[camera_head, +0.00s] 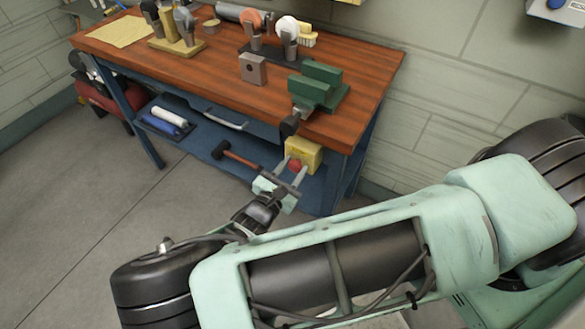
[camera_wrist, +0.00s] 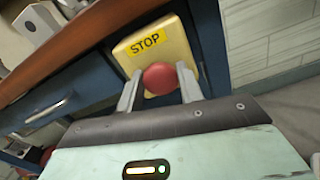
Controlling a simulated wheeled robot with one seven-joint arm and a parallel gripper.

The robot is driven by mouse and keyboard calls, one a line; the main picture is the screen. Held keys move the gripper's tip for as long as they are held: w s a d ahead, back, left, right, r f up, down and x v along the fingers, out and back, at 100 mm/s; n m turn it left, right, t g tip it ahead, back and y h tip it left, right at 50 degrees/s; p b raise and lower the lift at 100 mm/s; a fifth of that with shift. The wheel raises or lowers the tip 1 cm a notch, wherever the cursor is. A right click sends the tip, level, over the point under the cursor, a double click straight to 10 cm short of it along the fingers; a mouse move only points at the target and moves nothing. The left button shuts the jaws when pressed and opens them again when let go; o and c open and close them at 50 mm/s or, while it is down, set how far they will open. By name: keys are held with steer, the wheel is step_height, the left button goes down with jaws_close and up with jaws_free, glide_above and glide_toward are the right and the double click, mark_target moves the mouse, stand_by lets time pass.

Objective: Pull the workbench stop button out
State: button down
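The stop button is a red mushroom head (camera_wrist: 160,78) on a yellow box (camera_wrist: 158,45) marked STOP, fixed to the front right of the workbench (camera_head: 340,62). In the head view the red button (camera_head: 295,165) shows on the yellow box (camera_head: 304,152) below the bench top. My gripper (camera_head: 290,169) is at the button, with one finger on each side of it. In the wrist view my gripper (camera_wrist: 158,84) has its fingers apart around the red head, with a small gap seeming to show at the left finger. Whether the fingers touch the button is hard to tell.
A green vise (camera_head: 318,88) with a dark handle end (camera_head: 290,125) sits above the box at the bench's front edge. A hammer (camera_head: 234,154) and caulk tubes (camera_head: 168,120) lie on the lower shelf. The floor (camera_head: 90,220) in front is clear.

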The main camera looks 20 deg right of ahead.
steer(key=shift+v, duration=0.9)
steer(key=c, duration=0.9)
jaws_free()
steer(key=b+v, duration=0.4)
steer(key=v, duration=1.3)
steer(key=shift+s+a, duration=0.2)
steer(key=shift+a, duration=0.05)
steer(key=shift+r, duration=0.1)
